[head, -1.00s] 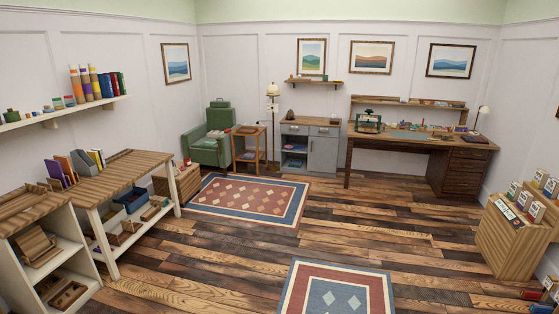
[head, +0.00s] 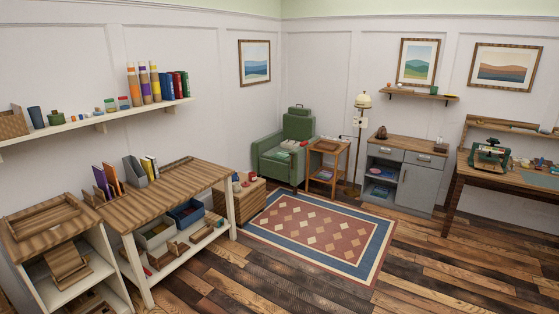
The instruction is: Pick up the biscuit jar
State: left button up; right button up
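I cannot make out a biscuit jar for certain in the head view. Small jars and pots, among them a green pot (head: 55,118), stand on the left wall shelf (head: 75,130). A small brown rounded object (head: 381,132) stands on the grey cabinet (head: 405,145), too small to identify. Neither of my grippers is in view.
A slatted workbench (head: 165,190) and a low shelf unit (head: 45,225) line the left side. A green armchair (head: 285,150), a side table (head: 325,165) and a floor lamp (head: 360,125) stand at the back. The rug (head: 320,228) and plank floor (head: 430,280) are clear.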

aim_at(253, 177)
jog(key=u, duration=0.35)
jog(key=i, duration=2.5)
jog(key=u, duration=0.25)
jog(key=i, duration=2.05)
